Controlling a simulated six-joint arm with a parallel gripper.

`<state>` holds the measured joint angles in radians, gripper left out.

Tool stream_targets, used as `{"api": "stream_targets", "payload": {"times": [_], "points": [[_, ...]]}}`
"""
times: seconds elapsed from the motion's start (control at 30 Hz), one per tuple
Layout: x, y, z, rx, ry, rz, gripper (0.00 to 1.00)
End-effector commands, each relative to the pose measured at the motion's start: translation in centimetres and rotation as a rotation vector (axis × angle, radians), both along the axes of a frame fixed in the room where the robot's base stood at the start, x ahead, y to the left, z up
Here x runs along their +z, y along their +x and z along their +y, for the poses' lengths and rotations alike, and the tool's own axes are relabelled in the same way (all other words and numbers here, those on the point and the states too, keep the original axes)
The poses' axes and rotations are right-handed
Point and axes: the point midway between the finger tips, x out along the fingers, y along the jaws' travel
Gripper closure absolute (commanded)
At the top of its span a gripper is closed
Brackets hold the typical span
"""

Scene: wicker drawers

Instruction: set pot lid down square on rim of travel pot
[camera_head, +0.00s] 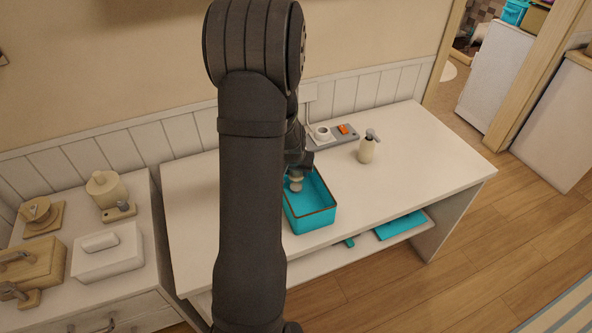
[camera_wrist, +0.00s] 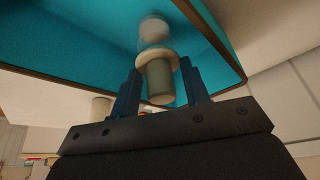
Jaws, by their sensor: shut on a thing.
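My gripper (camera_head: 298,167) points down into the teal bin (camera_head: 310,221) on the white table. In the wrist view my gripper's two blue fingers (camera_wrist: 159,70) stand either side of the cream knob of the pot lid (camera_wrist: 159,84), shut on it. The lid's wider round flange shows beyond the knob. A small pale, whitish round body, seemingly the travel pot (camera_wrist: 154,28), lies just beyond the flange, in line with it, against the teal of the bin. I cannot tell whether lid and pot touch. In the head view they show only as a small cream shape in the bin.
A pump bottle (camera_head: 367,147) stands right of the bin. A grey tray (camera_head: 343,139) with a white cup and an orange item is behind it. The table's right side is clear. A left cabinet holds a cream jar (camera_head: 104,189) and boxes. A teal item (camera_head: 401,225) lies on the lower shelf.

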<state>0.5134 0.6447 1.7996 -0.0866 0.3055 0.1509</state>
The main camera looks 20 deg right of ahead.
Motion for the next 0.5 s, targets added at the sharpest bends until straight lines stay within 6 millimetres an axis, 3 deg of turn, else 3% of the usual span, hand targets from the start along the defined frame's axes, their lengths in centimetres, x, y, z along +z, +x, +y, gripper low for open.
{"api": "stream_targets", "payload": {"times": [0.5], "points": [[-0.85,-0.02,0.00,0.000,0.001,0.001,0.79]]}}
